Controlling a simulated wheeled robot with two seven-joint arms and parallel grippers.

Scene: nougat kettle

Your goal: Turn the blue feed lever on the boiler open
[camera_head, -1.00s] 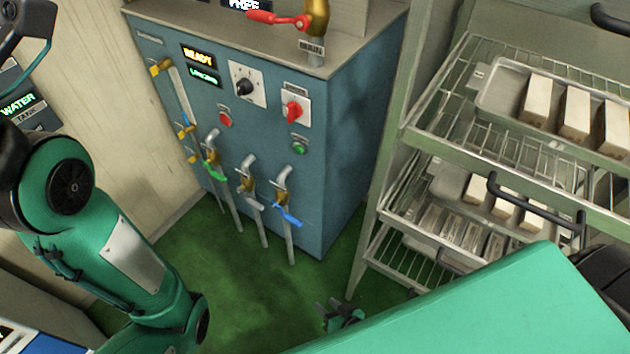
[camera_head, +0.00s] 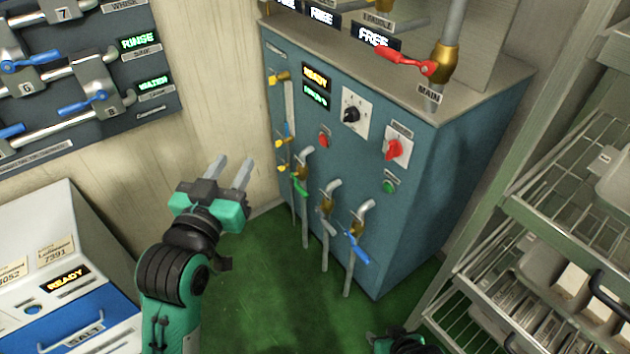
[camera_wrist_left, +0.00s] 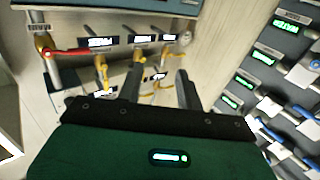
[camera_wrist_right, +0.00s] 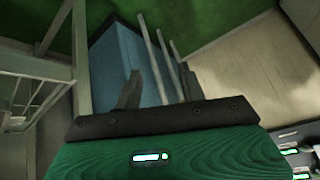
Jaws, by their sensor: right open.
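The boiler (camera_head: 400,230) is a blue-teal cabinet against the wall. Its blue lever (camera_head: 356,248) sits on the rightmost of three low front pipes and slants down to the right. A green lever (camera_head: 300,188) and a grey lever (camera_head: 328,232) are on the pipes to its left. My left gripper (camera_head: 230,172) is open and empty, left of the boiler and apart from it; its spread fingers show in the left wrist view (camera_wrist_left: 157,85). My right gripper (camera_head: 395,343) is partly cut off at the bottom edge, below the boiler. It is open and empty in the right wrist view (camera_wrist_right: 160,88).
A red lever (camera_head: 405,62) is on the MAIN pipe above the boiler. The boiler front has a red knob (camera_head: 394,149) and a black dial (camera_head: 351,115). A wire rack (camera_head: 540,240) stands close on the right. A white SALT unit (camera_head: 60,240) is at left. Green floor lies between.

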